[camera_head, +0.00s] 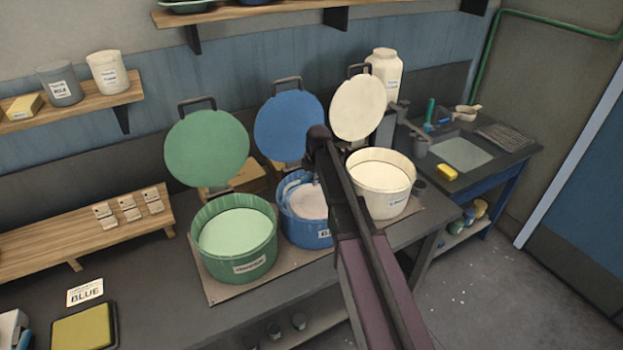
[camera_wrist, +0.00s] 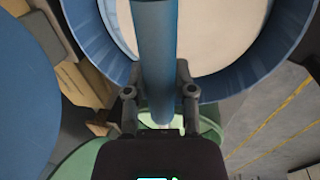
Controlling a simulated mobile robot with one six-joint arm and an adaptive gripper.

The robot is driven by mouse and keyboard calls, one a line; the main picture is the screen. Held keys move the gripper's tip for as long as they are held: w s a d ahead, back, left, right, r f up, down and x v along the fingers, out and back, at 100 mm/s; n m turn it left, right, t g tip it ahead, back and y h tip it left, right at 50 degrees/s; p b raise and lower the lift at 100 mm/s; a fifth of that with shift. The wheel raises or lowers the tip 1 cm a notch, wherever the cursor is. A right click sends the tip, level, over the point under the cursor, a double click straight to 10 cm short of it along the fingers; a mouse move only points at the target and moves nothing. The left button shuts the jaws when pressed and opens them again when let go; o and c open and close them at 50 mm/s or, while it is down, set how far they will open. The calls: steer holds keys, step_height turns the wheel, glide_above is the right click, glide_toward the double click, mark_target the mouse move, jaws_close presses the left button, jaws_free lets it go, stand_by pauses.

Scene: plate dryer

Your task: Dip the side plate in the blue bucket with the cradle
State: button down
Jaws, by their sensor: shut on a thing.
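The blue bucket (camera_head: 312,236) stands open between a green and a cream bucket, with pale glaze-like liquid inside. Its round blue lid (camera_head: 287,122) is raised behind it. My gripper (camera_wrist: 160,75) is shut on a blue rod, seemingly the cradle's handle (camera_wrist: 157,38), which shows in the wrist view. The bucket's blue rim (camera_wrist: 258,68) and pale liquid (camera_wrist: 215,35) lie behind the rod in that view. In the head view my arm covers the gripper and part of the bucket. I cannot make out the side plate or the cradle's lower end.
The green bucket (camera_head: 232,268) and cream bucket (camera_head: 380,204) flank the blue one closely, their lids raised. A card reading BLUE (camera_head: 85,292) and a yellow pad (camera_head: 82,328) lie at left. A wooden rack (camera_head: 90,228) holds small tiles. A side table (camera_head: 500,165) stands right.

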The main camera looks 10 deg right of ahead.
steer(key=shift+f+b, duration=3.1)
steer(key=shift+f, duration=0.15)
steer(key=shift+r, duration=0.15)
stand_by(0.9)
